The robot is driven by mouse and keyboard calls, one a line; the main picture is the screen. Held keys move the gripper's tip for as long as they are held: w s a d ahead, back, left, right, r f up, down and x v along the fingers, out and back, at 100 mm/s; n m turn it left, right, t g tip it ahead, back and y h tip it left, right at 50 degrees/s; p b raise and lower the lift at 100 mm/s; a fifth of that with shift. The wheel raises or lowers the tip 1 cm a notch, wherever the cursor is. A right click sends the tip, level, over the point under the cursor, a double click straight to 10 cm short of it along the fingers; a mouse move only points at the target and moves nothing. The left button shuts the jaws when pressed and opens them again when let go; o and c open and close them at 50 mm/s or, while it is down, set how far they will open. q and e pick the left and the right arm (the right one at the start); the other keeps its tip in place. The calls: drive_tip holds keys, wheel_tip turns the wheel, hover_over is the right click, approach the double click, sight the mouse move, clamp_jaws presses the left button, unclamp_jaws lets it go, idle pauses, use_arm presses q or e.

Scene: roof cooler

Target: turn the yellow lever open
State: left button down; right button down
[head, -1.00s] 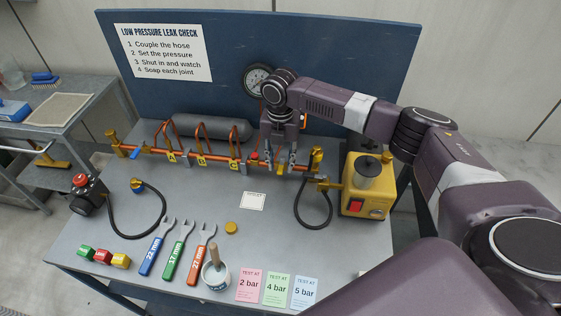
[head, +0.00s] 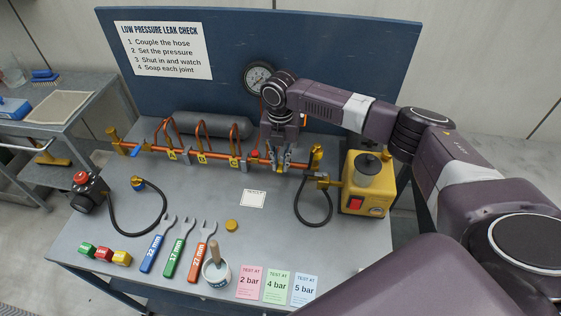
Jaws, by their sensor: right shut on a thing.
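The yellow lever (head: 281,167) sits on the copper pipe run (head: 210,157), between my right gripper's fingers and mostly hidden by them. My right gripper (head: 281,163) comes down from above at the right part of the pipe and is shut on the lever. A small red part (head: 255,155) is on the pipe just left of the fingers, and a blue lever (head: 135,152) is at the pipe's left end. The lever's exact angle is hard to see. My left gripper is not in view.
A yellow pump box (head: 365,185) with a hose stands right of the gripper. A pressure gauge (head: 258,77) is on the blue back panel. Spanners (head: 180,250), a pot with a brush (head: 216,273) and coloured cards (head: 277,287) lie in front.

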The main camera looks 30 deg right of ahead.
drive_tip(key=shift+w+a+r+m+p, duration=0.15)
drive_tip(key=shift+w+m+p, duration=0.75)
drive_tip(key=shift+m, duration=1.8)
drive_tip(key=shift+w+a+f+m+p, duration=0.15)
drive_tip(key=shift+w+m+p, duration=0.75)
drive_tip(key=shift+m, duration=1.8)
drive_tip(key=shift+w+a+r+m+p, duration=0.2)
drive_tip(key=shift+w+m+p, duration=0.7)
drive_tip(key=shift+m, duration=1.8)
drive_tip(key=shift+w+f+b, duration=0.1)
drive_tip(key=shift+w+b, duration=0.2)
drive_tip(key=shift+w, duration=0.05)
drive_tip(key=c, duration=1.9)
unclamp_jaws()
drive_tip(key=shift+c, duration=0.2)
